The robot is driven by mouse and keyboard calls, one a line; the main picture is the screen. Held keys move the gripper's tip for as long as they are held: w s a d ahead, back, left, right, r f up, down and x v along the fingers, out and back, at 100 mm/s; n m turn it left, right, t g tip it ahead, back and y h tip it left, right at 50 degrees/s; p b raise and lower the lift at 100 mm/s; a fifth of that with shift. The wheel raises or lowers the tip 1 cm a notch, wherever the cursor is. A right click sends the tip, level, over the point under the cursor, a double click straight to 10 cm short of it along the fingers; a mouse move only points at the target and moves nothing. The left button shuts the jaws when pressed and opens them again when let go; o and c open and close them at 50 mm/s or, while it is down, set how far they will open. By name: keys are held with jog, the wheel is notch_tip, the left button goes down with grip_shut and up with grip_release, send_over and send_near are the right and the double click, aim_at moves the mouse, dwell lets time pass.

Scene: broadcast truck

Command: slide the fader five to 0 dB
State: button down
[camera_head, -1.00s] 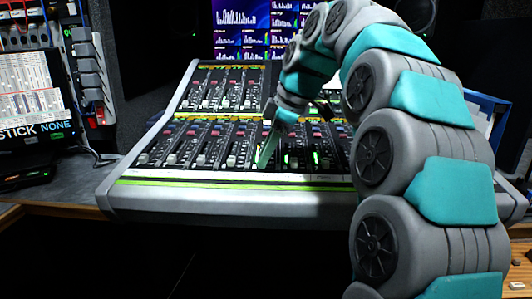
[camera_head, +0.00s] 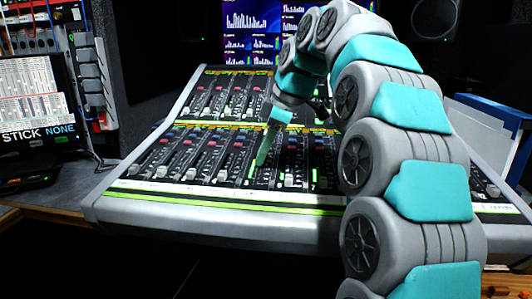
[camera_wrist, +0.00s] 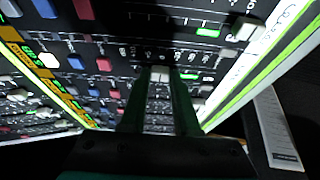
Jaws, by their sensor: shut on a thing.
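The mixing console (camera_head: 220,207) fills the middle of the head view, with a row of pale fader caps along its near part. My gripper (camera_head: 261,158) points down onto that row, just right of a pale fader cap (camera_head: 221,175). In the wrist view my gripper (camera_wrist: 160,82) is shut on a pale fader cap (camera_wrist: 159,73) between its two dark fingers. In the head view this cap is hidden by the fingers. Its column looks like the fifth from the left in the near row. The scale marks beside it are too small to read.
My arm covers the right part of the console. A monitor with bar graphs (camera_head: 250,20) stands behind it. Another screen (camera_head: 30,95) and a rack are at the left. Neighbouring fader caps, such as one in the wrist view (camera_wrist: 245,28), stand close by.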

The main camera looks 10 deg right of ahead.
aim_at(274, 169)
jog(key=shift+s, duration=0.1)
jog(key=c, duration=0.6)
grip_release()
jog(key=shift+c, duration=0.2)
jog(key=shift+r, duration=0.1)
jog(key=shift+s+d+r, duration=0.1)
jog(key=shift+d+r, duration=0.1)
jog(key=shift+r, duration=0.3)
jog(key=p+v, duration=0.3)
jog(key=v, duration=0.3)
jog(key=shift+r+p, duration=0.2)
jog(key=shift+p, duration=0.2)
jog(key=shift+s+d, duration=0.1)
jog(key=shift+s, duration=0.15)
